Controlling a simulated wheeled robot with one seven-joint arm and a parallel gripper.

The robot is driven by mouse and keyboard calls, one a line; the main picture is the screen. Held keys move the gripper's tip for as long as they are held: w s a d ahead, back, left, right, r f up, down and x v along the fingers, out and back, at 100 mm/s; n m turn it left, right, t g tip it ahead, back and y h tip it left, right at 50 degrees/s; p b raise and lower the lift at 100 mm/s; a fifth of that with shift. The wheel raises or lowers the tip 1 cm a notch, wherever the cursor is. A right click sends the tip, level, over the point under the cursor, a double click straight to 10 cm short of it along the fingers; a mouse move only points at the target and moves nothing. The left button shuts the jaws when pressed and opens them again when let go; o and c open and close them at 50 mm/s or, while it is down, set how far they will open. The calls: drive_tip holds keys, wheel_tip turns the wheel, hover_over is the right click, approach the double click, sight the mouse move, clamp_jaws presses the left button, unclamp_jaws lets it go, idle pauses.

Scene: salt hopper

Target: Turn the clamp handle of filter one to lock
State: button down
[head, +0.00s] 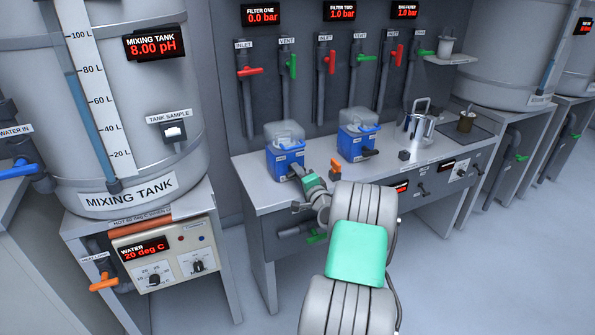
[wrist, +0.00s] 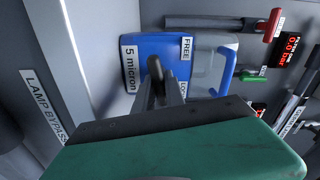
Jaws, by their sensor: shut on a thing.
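Filter one (head: 284,160) is the left blue housing with a clear top on the bench; it also shows in the wrist view (wrist: 205,50), with a "5 micron" label and FREE and LOCK marks. Its dark clamp handle (wrist: 154,68) is on the front face, partly hidden by my fingers. My gripper (head: 302,172) is at the front of filter one. In the wrist view my gripper (wrist: 165,95) is shut on the handle. I cannot tell exactly which mark the handle points to.
Filter two (head: 358,135) stands to the right with its own dark handle. A steel jug (head: 421,125) is farther right. Red and green valve handles hang on the panel (head: 308,85) behind. The FILTER ONE display (head: 262,14) reads 0.0 bar. The mixing tank (head: 140,120) stands left.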

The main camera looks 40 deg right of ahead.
drive_tip(key=shift+m, duration=1.1)
drive_tip(key=shift+f, duration=0.1)
drive_tip(key=c, duration=1.4)
unclamp_jaws()
drive_tip(key=v, duration=0.8)
